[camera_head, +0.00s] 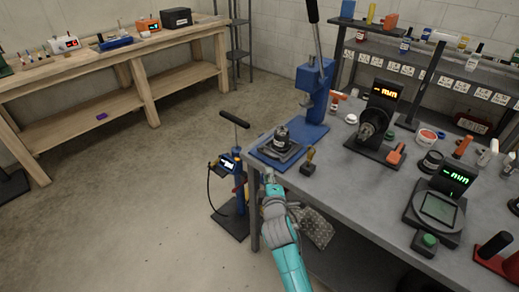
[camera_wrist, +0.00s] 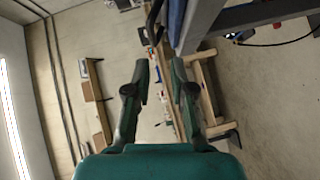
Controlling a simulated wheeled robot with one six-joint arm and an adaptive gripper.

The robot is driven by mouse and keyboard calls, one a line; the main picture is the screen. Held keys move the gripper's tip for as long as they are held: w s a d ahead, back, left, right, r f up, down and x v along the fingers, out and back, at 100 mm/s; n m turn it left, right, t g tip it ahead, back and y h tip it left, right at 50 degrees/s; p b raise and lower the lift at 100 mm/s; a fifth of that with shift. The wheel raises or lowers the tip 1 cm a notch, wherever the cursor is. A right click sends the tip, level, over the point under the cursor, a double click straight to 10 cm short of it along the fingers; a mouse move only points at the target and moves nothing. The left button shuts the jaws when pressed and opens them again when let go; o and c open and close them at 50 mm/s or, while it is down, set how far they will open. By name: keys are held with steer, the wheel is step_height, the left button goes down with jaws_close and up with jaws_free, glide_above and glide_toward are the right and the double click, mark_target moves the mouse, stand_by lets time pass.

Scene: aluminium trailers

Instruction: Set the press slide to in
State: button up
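The blue press (camera_head: 312,95) stands at the left end of the grey workbench, its long lever raised. In front of its column, a dark slide plate (camera_head: 278,152) carrying a round black and metal part (camera_head: 282,137) sits on the blue base, out toward the bench's left edge. My gripper (camera_head: 269,178) is low at that edge, just in front of the slide; contact cannot be told in the head view. In the wrist view, my gripper (camera_wrist: 160,78) has its two fingers apart with nothing between them. A blue and grey structure fills the top right there; the slide is not clear.
A small brass-topped block (camera_head: 309,162) is right of the slide. A motor unit with orange display (camera_head: 383,92) and a scale with green display (camera_head: 455,177) stand farther right. A blue pump-like stand (camera_head: 232,190) is on the floor to the left. Open floor lies beyond it.

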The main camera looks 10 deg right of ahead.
mark_target(264, 153)
steer(key=w, duration=0.4)
steer(key=w+d, duration=0.1)
steer(key=w, duration=0.7)
steer(key=shift+w+d+f, duration=0.1)
steer(key=shift+d+f, duration=0.1)
steer(key=shift+f, duration=0.05)
jaws_close()
